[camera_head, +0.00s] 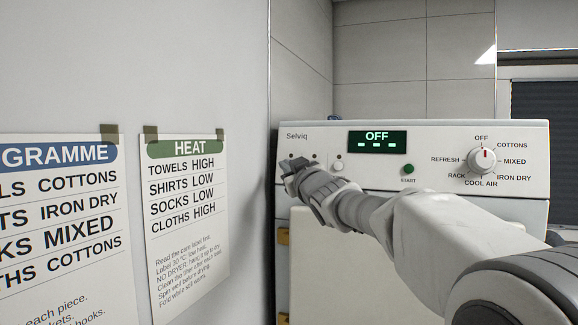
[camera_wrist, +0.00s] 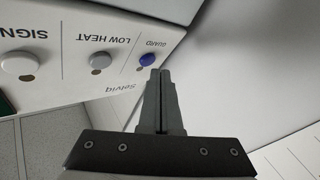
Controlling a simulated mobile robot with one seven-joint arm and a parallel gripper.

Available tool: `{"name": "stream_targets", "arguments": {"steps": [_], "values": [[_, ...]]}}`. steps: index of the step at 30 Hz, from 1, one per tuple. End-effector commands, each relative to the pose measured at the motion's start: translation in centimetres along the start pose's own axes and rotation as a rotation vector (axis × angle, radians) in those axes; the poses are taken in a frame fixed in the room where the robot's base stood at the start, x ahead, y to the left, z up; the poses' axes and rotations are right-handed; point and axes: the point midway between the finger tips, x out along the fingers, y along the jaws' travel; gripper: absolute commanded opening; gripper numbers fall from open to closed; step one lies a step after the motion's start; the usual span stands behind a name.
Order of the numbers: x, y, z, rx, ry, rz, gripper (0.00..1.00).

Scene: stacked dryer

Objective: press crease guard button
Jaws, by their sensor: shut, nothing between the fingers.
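The white dryer (camera_head: 440,135) shows its control panel, with a display reading OFF. In the wrist view, where the panel appears upside down, a blue button (camera_wrist: 147,60) is labelled GUARD. The rest of its label is not visible. My gripper (camera_wrist: 160,70) is shut and empty, its tips beside the blue button and partly overlapping its edge in the picture. I cannot tell whether they touch it. In the head view my gripper (camera_head: 290,168) is at the panel's left end and hides the buttons there.
A grey LOW HEAT button (camera_wrist: 101,61) and a white SIGN-labelled button (camera_wrist: 20,63) sit beside the blue one. A green START button (camera_head: 408,169) and a programme dial (camera_head: 482,160) are further right. A wall with a HEAT chart (camera_head: 188,215) stands close on the left.

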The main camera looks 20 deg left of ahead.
Motion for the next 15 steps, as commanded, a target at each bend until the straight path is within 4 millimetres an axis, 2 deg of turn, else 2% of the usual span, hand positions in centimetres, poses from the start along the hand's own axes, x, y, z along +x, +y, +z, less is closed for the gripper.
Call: {"name": "stream_targets", "arguments": {"steps": [15], "values": [[0.34,0.28,0.20,0.000,-0.001,0.000,0.00]]}}
